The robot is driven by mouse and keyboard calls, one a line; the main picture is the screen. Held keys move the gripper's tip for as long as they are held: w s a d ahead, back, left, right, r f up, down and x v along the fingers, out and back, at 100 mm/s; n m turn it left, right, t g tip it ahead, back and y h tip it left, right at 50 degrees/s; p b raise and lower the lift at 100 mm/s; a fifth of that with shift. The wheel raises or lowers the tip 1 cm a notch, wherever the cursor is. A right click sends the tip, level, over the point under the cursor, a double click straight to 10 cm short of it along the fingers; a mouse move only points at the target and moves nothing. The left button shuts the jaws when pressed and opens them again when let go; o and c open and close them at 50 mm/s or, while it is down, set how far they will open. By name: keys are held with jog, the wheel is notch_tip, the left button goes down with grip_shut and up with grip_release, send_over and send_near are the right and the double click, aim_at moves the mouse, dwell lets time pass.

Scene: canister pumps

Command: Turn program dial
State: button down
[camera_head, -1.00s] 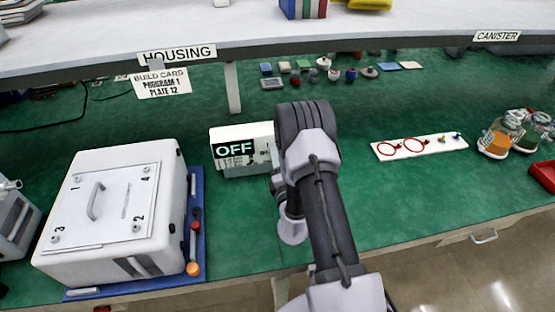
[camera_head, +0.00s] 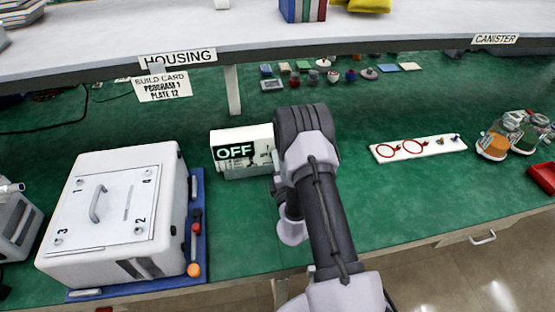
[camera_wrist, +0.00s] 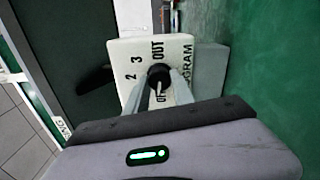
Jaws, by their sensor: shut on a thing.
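The program dial is a black knob (camera_wrist: 159,76) on a white panel (camera_wrist: 127,49) in the wrist view. The panel is marked 2, 3, OUT and PROGRAM, with one more label partly covered near the fingers. My gripper (camera_wrist: 160,88) is shut on the knob, one finger on each side of it. A light pointer line shows on the knob, aimed toward the partly covered label. In the head view, the white control box (camera_head: 228,138) shows a display reading OFF (camera_head: 235,152). My arm hides the knob and my gripper there.
A white housing (camera_head: 150,240) with a numbered plate stands on a blue tray (camera_head: 199,212) at left. A build card (camera_head: 162,86) reads Program 1, Plate 12. A white strip with red rings (camera_head: 440,155) and canisters (camera_head: 497,142) are at right. Green bench lies clear between.

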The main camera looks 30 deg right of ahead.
jog(key=shift+r+m+p, duration=0.1)
jog(key=shift+m+p, duration=1.7)
jog(key=shift+m, duration=1.7)
jog(key=c, duration=1.1)
grip_release()
jog(key=p+v, duration=0.1)
jog(key=v, duration=0.6)
jog(key=shift+s, duration=0.3)
